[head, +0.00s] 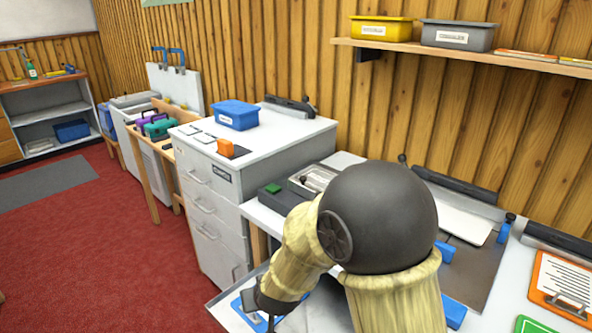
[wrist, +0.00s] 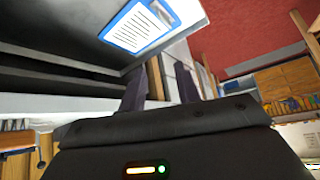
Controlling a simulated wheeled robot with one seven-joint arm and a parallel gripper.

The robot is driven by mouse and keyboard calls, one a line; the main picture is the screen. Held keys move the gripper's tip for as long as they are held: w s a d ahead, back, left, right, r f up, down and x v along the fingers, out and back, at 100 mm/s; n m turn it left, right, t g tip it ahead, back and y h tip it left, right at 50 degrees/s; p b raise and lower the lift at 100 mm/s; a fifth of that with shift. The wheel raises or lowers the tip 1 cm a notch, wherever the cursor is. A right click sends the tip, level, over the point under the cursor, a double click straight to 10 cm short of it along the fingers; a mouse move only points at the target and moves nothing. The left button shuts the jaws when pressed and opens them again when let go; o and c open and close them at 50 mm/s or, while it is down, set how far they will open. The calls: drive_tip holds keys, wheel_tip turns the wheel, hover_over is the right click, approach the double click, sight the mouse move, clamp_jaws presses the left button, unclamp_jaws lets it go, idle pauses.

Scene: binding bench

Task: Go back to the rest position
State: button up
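My gripper (head: 268,302) shows at the bottom of the head view, low in front of the bench, partly hidden by my own arm. In the wrist view the two dark fingers of my gripper (wrist: 162,85) stand apart, with nothing held between them. A blue clipboard with a white sheet (wrist: 142,28) shows beyond the fingertips in the wrist view, apart from them. A blue-edged board (head: 240,312) lies beside my gripper in the head view.
An orange clipboard (head: 563,285) lies at right. A wall shelf (head: 480,58) hangs above. Red floor (head: 95,235) is clear at left.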

drive_tip(key=s+d+r+m+g+h, duration=0.15)
drive_tip(key=s+d, duration=0.45)
drive_tip(key=d, duration=0.6)
drive_tip(key=s+d+r+m+g+h, duration=0.1)
drive_tip(key=s+d+r+m+g, duration=0.35)
drive_tip(key=d, duration=0.75)
wheel_tip(320, 180, up, 20)
drive_tip(key=s+n+t+p, duration=0.1)
drive_tip(key=n+p, duration=0.1)
drive_tip(key=p, duration=2)
drive_tip(key=shift+s+a+t, duration=0.35)
drive_tip(key=shift+a+t, duration=0.05)
drive_tip(key=shift+a, duration=0.05)
